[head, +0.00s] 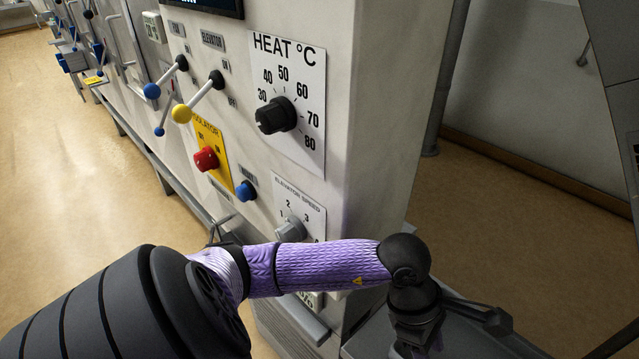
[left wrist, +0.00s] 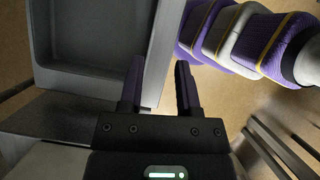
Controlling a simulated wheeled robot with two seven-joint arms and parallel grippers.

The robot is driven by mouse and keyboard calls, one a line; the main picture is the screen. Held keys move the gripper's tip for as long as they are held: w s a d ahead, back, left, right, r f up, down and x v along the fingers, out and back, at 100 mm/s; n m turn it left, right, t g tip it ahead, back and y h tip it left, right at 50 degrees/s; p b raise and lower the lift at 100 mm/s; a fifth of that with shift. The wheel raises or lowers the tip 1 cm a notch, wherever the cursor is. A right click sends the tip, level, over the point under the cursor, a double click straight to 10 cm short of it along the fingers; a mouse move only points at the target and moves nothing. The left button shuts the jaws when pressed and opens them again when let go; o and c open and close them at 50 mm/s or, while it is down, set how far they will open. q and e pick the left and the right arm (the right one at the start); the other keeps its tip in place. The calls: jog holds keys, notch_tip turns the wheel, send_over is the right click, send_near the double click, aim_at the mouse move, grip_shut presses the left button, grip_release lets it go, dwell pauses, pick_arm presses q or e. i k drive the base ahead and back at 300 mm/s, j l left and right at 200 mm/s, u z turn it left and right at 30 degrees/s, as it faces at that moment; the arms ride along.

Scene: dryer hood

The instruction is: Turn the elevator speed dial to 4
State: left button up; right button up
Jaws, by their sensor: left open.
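The elevator speed dial (head: 290,231) is a grey knob on a white plate (head: 312,212) low on the machine's front panel. The numbers 1, 2 and 3 show around it. My purple forearm crosses just below and hides the plate's lower part. I cannot tell which number the knob points at. My left gripper (left wrist: 158,88) has its two dark fingers apart in the left wrist view, with the edge of a grey tray-like part (left wrist: 152,65) behind the gap. The dial does not show in that view. In the head view my left wrist is right of and below the dial. My right gripper is not in view.
Open floor (head: 500,210) lies right of the machine's corner.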

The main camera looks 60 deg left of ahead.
aim_at(293, 230)
jog(key=u, duration=2)
